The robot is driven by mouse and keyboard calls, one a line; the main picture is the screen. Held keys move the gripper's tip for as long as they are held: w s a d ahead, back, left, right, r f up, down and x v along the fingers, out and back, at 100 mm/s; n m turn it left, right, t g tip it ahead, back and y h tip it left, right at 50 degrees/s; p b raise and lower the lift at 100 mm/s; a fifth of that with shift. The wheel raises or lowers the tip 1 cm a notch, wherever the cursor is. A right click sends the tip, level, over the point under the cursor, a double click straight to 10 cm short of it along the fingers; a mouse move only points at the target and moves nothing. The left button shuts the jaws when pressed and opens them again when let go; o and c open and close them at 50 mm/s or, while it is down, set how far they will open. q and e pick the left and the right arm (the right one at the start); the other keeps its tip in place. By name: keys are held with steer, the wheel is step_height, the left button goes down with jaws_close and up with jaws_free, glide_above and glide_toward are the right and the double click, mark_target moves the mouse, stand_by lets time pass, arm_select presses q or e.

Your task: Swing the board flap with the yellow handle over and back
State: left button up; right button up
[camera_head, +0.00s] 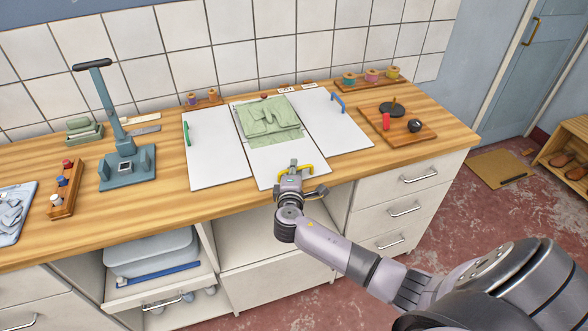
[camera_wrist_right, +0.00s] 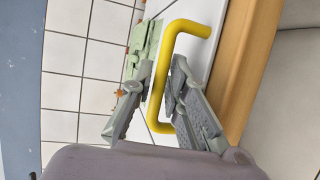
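The folding board (camera_head: 216,172) lies flat on the wooden counter, with white side panels and a middle flap. The yellow handle (camera_head: 308,170) is at the front edge of the middle flap (camera_head: 280,167). My right gripper (camera_head: 297,172) is at this handle. In the right wrist view the bar of the yellow handle (camera_wrist_right: 182,28) runs between the fingers of my right gripper (camera_wrist_right: 164,78), which look closed on it. A folded green cloth (camera_head: 268,120) lies on the board; it also shows in the wrist view (camera_wrist_right: 142,45). My left gripper is not in view.
A green handle (camera_head: 187,133) is on the left panel and a blue handle (camera_head: 338,102) on the right panel. A blue-grey press stand (camera_head: 127,165) is left of the board. A wooden tray (camera_head: 398,128) with small items is to the right. Drawers are below.

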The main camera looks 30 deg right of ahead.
jaws_close()
stand_by(0.4)
